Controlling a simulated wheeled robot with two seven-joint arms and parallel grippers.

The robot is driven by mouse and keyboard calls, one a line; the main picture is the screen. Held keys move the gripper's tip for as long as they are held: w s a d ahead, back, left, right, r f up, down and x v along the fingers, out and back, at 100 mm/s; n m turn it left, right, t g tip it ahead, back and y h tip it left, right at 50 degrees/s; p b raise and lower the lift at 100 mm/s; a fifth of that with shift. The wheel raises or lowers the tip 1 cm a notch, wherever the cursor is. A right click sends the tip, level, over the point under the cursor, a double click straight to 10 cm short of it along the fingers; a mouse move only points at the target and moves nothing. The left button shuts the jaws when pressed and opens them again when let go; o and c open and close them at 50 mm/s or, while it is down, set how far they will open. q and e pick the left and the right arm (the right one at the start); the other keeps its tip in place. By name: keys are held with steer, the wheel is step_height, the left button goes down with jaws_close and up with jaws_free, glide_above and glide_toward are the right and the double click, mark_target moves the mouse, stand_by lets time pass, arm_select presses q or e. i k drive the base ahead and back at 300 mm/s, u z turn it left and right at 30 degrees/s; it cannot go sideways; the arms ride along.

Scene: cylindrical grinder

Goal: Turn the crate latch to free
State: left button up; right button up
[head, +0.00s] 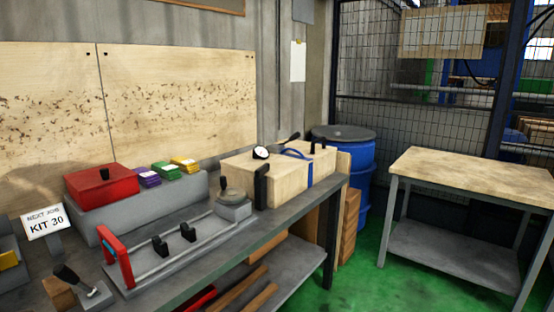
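A pale wooden crate (278,180) stands at the right end of the grey workbench. A blue band or handle (310,166) runs over its top and side. A black upright piece (261,186) is at its front left corner, and a small black piece (254,144) shows at its right end. A round white-faced part with a black rim (261,152) sits at its top left. I cannot tell which of these black parts is the latch or how it is turned. Neither of my grippers is in view.
The bench (240,247) also holds a red box (102,190), a grey fixture with a red handle (114,252), a small lever block (94,293) and a "KIT 30" sign (44,221). A blue barrel (358,165) and a wood-topped table (470,175) stand right, with green floor (345,265) between.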

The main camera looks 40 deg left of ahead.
mark_target(261, 171)
steer(key=u, duration=0.55)
steer(key=i, duration=1.55)
steer(key=u, duration=1.85)
steer(key=i, duration=0.65)
steer(key=u, duration=0.55)
